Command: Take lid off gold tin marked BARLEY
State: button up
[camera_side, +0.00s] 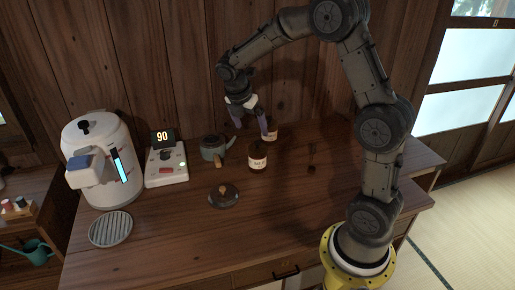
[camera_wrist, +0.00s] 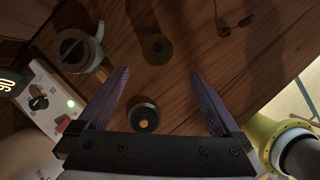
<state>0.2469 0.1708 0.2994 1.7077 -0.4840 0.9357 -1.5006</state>
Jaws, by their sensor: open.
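A dark tin (camera_side: 257,163) with a pale label stands on the wooden bench in the side view. A second labelled tin (camera_side: 271,133) stands behind it, partly hidden by my gripper. I cannot read either label. My gripper (camera_side: 252,131) is above the bench close to these tins, fingers apart and empty. In the wrist view a round olive-gold top (camera_wrist: 157,48) lies beyond and between the open fingers (camera_wrist: 160,75). A dark round thing with a tan knob (camera_wrist: 145,118) shows nearer the palm. I cannot tell which tin each matches.
A dark round dish (camera_side: 224,198) with a brown piece lies in front. A teapot (camera_side: 213,149), a control box reading 90 (camera_side: 166,164) and a white urn (camera_side: 100,160) stand left. A slatted round tray (camera_side: 111,229) lies front left. A small scoop (camera_side: 312,155) lies right.

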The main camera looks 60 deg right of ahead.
aim_at(256, 143)
jog(key=x, duration=1)
jog(key=shift+w+d, duration=0.25)
jog(key=c, duration=1.2)
jog(key=shift+r, duration=0.15)
jog(key=shift+c, duration=0.2)
